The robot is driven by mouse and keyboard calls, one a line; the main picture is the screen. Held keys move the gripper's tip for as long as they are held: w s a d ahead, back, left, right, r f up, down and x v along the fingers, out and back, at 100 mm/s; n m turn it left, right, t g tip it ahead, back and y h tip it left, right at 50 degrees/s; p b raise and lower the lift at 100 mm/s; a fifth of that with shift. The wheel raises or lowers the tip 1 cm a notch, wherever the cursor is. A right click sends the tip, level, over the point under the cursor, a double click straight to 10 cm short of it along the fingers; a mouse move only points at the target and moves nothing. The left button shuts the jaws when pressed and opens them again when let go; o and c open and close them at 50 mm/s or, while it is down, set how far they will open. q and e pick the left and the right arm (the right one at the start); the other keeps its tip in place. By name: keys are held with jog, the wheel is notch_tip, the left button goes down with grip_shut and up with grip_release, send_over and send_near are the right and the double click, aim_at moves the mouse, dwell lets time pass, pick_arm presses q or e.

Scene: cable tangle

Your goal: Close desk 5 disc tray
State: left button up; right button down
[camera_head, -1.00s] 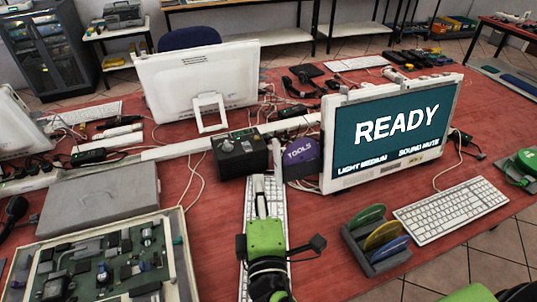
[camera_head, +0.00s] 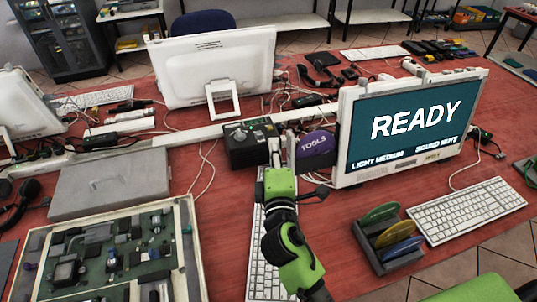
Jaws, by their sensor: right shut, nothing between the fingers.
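The all-in-one computer (camera_head: 342,130) with the READY screen (camera_head: 415,120) stands upright at the right of the red desk. I cannot clearly make out a disc tray on it. My right gripper (camera_head: 275,152) is shut and empty, left of the computer, by the black box with a knob (camera_head: 248,146) and the purple TOOLS pouch (camera_head: 315,143). A narrow pale upright piece (camera_head: 291,152) shows beside the fingers; I cannot tell what it is part of. Whether the fingertips touch anything is unclear. My left gripper is not in view.
A white keyboard (camera_head: 261,255) lies partly under my right arm. A disc rack (camera_head: 384,250) with colored discs and another keyboard (camera_head: 467,210) lie to the right. An open circuit-board case (camera_head: 196,250) and a closed grey case (camera_head: 108,186) are on the left. Cables lie around.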

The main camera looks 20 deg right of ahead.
jog(key=shift+s+d, duration=0.1)
jog(key=shift+d, duration=1.1)
jog(key=p, duration=0.3)
send_over(329, 156)
jog(key=shift+a, duration=0.2)
jog(key=shift+d+r, duration=0.1)
jog(key=shift+r, duration=0.05)
jog(key=shift+d, duration=0.1)
